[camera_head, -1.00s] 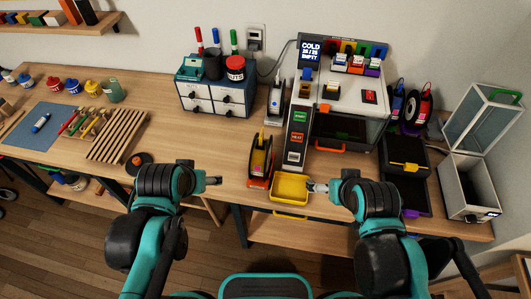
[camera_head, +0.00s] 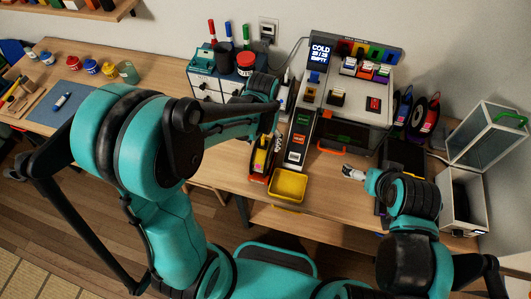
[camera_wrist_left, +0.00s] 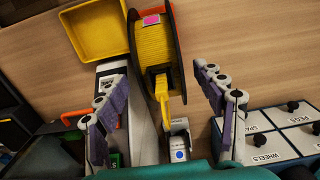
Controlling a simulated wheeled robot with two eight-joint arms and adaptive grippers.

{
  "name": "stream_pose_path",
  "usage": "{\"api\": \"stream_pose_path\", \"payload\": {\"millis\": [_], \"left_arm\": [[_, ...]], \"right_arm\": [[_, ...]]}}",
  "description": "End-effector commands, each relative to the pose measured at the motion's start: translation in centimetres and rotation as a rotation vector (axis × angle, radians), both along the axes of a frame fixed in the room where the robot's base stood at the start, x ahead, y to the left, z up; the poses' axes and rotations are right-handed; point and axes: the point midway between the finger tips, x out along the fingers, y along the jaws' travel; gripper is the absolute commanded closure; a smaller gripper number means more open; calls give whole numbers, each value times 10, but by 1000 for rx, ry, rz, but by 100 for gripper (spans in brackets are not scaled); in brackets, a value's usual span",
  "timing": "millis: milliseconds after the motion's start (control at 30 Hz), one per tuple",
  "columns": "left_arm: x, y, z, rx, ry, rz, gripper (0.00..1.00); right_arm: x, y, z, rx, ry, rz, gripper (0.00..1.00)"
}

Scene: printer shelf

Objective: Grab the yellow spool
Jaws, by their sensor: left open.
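The yellow spool (camera_head: 262,155) stands upright in a dark holder with orange trim on the table, left of the yellow tray (camera_head: 287,186). In the left wrist view the yellow spool (camera_wrist_left: 154,42) shows its wound yellow face with a pink label, and a yellow tab below it. My left gripper (camera_wrist_left: 156,74) is open and empty, its two purple-padded fingers on either side of the spool's line, apart from it. In the head view its fingers are mostly hidden by my arm. My right gripper (camera_head: 351,173) is right of the tray; its jaws are too small to read.
A white printer (camera_head: 345,105) stands behind, with a sloped button panel (camera_head: 299,135) right of the spool. A drawer box (camera_head: 205,83) with cups on top is at the back left. Dark spools (camera_head: 422,115) and an open clear-lidded box (camera_head: 462,200) are at right.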

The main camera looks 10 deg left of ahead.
Motion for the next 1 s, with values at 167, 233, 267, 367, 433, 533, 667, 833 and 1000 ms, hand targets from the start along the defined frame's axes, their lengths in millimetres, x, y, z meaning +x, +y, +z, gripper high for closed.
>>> {"api": "stream_pose_path", "payload": {"millis": [167, 233, 267, 367, 433, 533, 667, 833, 1000], "left_arm": [[1, 1, -26, 0, -1, 0, 31], [2, 1, -38, 0, -1, 0, 31], [2, 1, -43, 0, -1, 0, 31], [2, 1, -54, 0, -2, 0, 31], [2, 1, -57, 0, -2, 0, 31], [1, 1, -57, 0, -2, 0, 31], [1, 1, -57, 0, -2, 0, 31], [1, 1, -57, 0, -2, 0, 76], [1, 1, -57, 0, -2, 0, 100]], "right_arm": [[0, 0, -9, 0, 0, 0, 0], [0, 0, -13, 0, 0, 0, 0], [0, 0, -14, 0, 0, 0, 0], [0, 0, -16, 0, 0, 0, 0], [0, 0, -17, 0, 0, 0, 0], [0, 0, -16, 0, 0, 0, 0], [0, 0, -16, 0, 0, 0, 0], [0, 0, -16, 0, 0, 0, 0], [0, 0, -16, 0, 0, 0, 0]]}}
